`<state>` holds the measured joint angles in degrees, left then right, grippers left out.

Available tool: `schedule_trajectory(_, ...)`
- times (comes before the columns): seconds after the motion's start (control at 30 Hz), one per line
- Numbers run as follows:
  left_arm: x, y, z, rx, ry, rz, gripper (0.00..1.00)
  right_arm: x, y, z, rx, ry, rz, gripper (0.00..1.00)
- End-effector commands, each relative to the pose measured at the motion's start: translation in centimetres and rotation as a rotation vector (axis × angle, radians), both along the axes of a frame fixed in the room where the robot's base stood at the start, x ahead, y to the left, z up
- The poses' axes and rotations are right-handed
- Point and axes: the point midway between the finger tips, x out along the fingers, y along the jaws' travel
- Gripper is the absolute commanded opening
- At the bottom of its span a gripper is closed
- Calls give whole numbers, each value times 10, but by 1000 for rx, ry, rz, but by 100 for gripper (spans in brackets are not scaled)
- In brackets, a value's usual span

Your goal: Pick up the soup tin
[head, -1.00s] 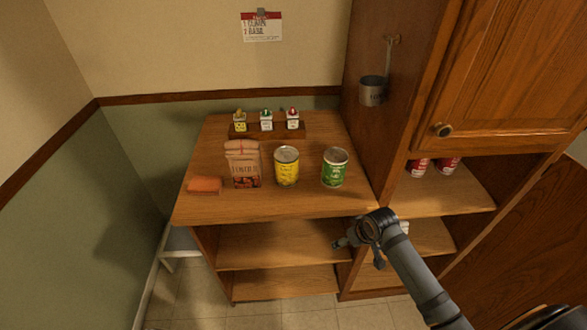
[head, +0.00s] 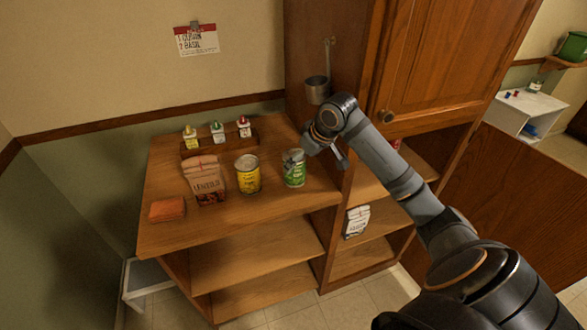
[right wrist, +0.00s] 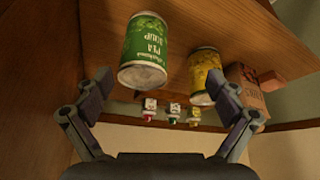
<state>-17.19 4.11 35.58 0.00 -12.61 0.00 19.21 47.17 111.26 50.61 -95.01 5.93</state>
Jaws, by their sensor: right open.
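The soup tin is a green can labelled pea soup (head: 294,173). It stands upright on the wooden counter top, right of a yellow tin (head: 248,178). My right gripper (head: 318,152) is at the soup tin's right side in the head view, and one finger overlaps the tin's top edge. In the right wrist view, which is upside down, the soup tin (right wrist: 146,50) lies between the lines of the two spread fingers (right wrist: 159,80), nearer the left one. The gripper is open and empty; whether a finger touches the tin, I cannot tell. My left gripper is out of view.
Left of the yellow tin (right wrist: 205,75) stand a paper packet (head: 207,182) and an orange sponge-like block (head: 167,209). A rack of small bottles (head: 217,135) is behind. The tall cabinet (head: 345,65), with a hanging metal cup (head: 317,89), rises close on the right.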

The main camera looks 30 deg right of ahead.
Motion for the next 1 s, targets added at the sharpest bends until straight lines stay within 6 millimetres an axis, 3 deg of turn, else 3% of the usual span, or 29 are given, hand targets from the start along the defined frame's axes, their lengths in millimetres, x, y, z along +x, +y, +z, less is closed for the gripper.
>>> schedule_trajectory(0.03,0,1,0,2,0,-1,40,5,-11,18,3,-14,-13,94)
schedule_trajectory(0.1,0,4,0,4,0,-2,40,9,-20,36,15,-24,-23,94)
schedule_trajectory(0.27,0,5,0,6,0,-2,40,11,-24,46,28,-29,-28,94)
schedule_trajectory(0.6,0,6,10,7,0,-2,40,34,-20,4,30,-29,-28,94)
schedule_trajectory(0.87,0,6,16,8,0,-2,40,42,-17,-9,31,-26,-28,94)
schedule_trajectory(1.0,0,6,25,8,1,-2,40,54,-14,-30,32,-25,-28,94)
